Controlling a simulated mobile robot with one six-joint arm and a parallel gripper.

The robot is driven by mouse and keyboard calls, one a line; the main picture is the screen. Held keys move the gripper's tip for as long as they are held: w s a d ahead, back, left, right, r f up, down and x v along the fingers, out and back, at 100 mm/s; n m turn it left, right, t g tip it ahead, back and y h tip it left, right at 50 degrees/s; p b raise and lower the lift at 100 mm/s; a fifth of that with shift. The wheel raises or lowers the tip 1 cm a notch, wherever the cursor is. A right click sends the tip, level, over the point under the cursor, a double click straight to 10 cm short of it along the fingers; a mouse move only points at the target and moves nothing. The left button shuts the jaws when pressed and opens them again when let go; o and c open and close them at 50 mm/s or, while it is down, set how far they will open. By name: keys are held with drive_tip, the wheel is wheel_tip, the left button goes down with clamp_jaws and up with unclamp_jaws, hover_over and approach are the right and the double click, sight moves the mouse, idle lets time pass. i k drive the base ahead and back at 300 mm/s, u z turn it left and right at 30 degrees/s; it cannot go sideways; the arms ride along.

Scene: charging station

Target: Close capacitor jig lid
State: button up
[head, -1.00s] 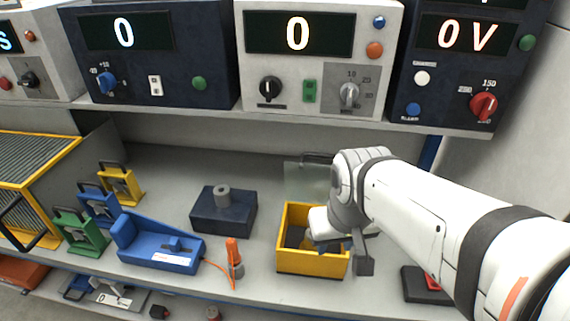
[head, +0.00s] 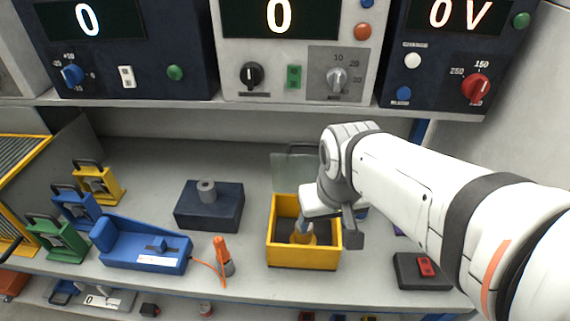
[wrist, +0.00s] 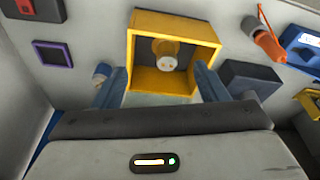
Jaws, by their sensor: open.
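The capacitor jig is a yellow open-topped box (head: 302,262) at the middle of the bench. Its clear lid (head: 292,168) stands raised at the back edge. A capacitor with a pale top and yellow base sits inside the box; it shows best in the wrist view (wrist: 165,55). My gripper (wrist: 158,84) is open, with its two blue-grey fingers apart on either side of the box's near edge in that view. In the head view my wrist hangs over the box's right back side and hides part of the lid and box. The fingers appear empty.
A dark block with a grey cylinder (head: 209,207) stands left of the jig, with a blue tool (head: 145,247) and an orange-handled probe (head: 222,255) nearby. A black pad with a red switch (head: 422,270) lies right. Instruments (head: 295,50) sit on the shelf above.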

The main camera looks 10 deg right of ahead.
sight(302, 144)
drive_tip(key=u, duration=0.05)
drive_tip(key=k, duration=0.5)
drive_tip(key=z, duration=2.15)
drive_tip(key=k, duration=0.8)
drive_tip(key=u, duration=1.55)
drive_tip(key=i, duration=1)
drive_tip(key=u, duration=0.05)
